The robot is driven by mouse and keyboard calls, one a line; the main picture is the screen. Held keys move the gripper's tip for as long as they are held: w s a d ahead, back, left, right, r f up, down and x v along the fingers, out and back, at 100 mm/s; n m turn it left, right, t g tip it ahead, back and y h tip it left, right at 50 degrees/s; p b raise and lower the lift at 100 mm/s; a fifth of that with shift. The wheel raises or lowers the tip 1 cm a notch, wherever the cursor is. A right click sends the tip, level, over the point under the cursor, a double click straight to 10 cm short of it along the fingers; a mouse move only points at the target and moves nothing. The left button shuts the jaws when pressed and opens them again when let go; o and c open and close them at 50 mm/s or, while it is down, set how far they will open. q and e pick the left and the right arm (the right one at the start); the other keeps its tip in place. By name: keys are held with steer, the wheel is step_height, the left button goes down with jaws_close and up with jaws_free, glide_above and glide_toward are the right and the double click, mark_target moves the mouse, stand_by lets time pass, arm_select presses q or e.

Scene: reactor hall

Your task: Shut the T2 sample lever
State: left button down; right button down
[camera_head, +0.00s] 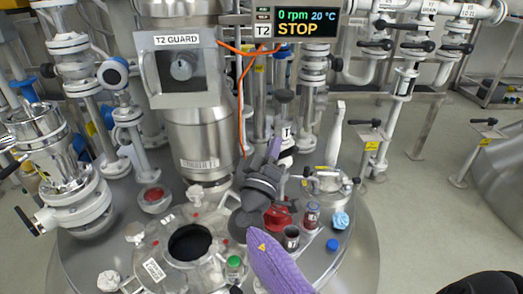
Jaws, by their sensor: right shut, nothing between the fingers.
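My right gripper (273,148) reaches in on its purple arm from the lower middle, over the round steel vessel lid. Its fingers are shut and empty, pointing away from me. Just behind the fingertips stands a slim fitting (284,112) with a black top and a white tag, partly hidden by the gripper. Only a "T" can be read on the tag, so I cannot tell whether this is the T2 sample lever. I cannot tell whether the fingers touch it. My left gripper is not in view.
The T2 GUARD box (183,70) and the T2 STOP display (296,24) are at the back. Black-levered valves stand around. Open floor lies right.

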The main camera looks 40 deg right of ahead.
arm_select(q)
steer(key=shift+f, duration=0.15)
arm_select(e)
steer(key=shift+s+d+f, duration=0.15)
steer(key=shift+s+f, duration=0.25)
steer(key=shift+s, duration=0.05)
